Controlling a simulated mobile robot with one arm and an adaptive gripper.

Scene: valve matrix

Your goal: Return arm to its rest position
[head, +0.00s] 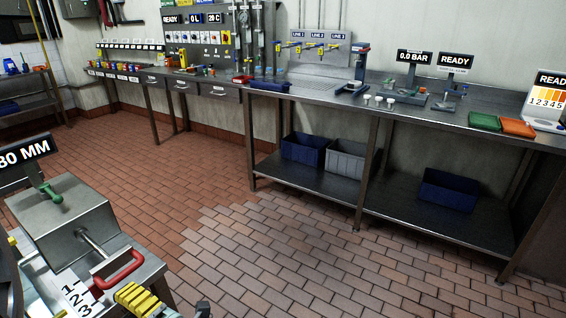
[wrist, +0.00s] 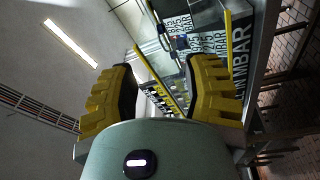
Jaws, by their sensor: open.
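My gripper (wrist: 164,78) shows in the wrist view with its two ribbed yellow fingers spread wide apart. Nothing is held between them. Beyond the fingers, that view shows sideways signs with black and white lettering (wrist: 240,55), a yellow post and a metal frame, none seen touching the fingers. In the head view, a ribbed yellow shape (head: 140,300) is cut off at the bottom edge; I cannot tell whether it is part of my gripper. The rest of my arm is not clearly seen.
A steel bench (head: 400,112) runs along the back wall, with blue bins (head: 448,190) and a grey bin (head: 347,160) on its lower shelf. A machine with a red handle (head: 118,270) stands at the near left. The tiled floor (head: 270,240) between is clear.

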